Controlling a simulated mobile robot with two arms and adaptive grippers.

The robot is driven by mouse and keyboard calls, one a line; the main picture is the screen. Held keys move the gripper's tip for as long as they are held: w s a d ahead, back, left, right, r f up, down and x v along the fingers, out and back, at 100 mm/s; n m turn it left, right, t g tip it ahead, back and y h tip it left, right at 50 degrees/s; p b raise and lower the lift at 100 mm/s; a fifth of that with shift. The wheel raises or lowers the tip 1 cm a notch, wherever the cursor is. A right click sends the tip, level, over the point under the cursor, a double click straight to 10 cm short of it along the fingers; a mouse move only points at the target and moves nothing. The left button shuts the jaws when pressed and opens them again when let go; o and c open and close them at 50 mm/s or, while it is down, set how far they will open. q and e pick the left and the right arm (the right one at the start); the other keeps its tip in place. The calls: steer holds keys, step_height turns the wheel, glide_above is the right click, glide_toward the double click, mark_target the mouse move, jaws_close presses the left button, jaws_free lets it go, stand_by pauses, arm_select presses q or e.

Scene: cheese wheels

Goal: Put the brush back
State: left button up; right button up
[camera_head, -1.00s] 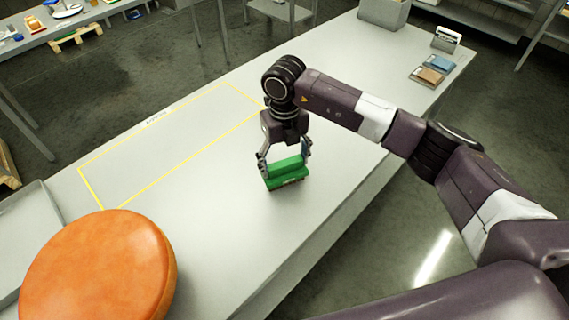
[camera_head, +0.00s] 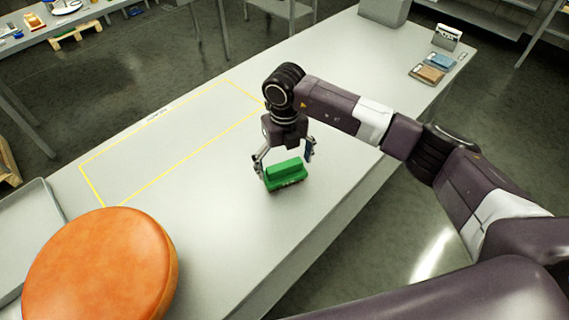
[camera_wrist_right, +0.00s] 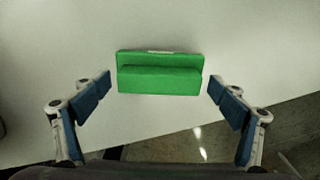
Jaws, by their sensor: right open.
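The green brush (camera_head: 285,175) lies on the grey table (camera_head: 225,215), close to its front edge. My right gripper (camera_head: 284,158) is open just above it, with one finger on each side. In the right wrist view the brush (camera_wrist_right: 160,75) lies between and a little beyond the spread fingertips of the gripper (camera_wrist_right: 160,88), with a gap on both sides. Neither finger touches it there. My left gripper is not in view.
A large orange cheese wheel (camera_head: 100,265) sits at the near left, beside a metal tray (camera_head: 38,205). A yellow outlined area (camera_head: 170,140) on the table is empty. Blue and brown pads (camera_head: 428,74) and a small holder (camera_head: 447,36) stand at the far right end.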

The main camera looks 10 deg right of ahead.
mark_target(285, 165)
steer(key=shift+w+r+b, duration=0.1)
steer(key=shift+r+b, duration=0.25)
steer(key=shift+r, duration=0.2)
step_height(285, 165, up, 11)
steer(key=b, duration=0.3)
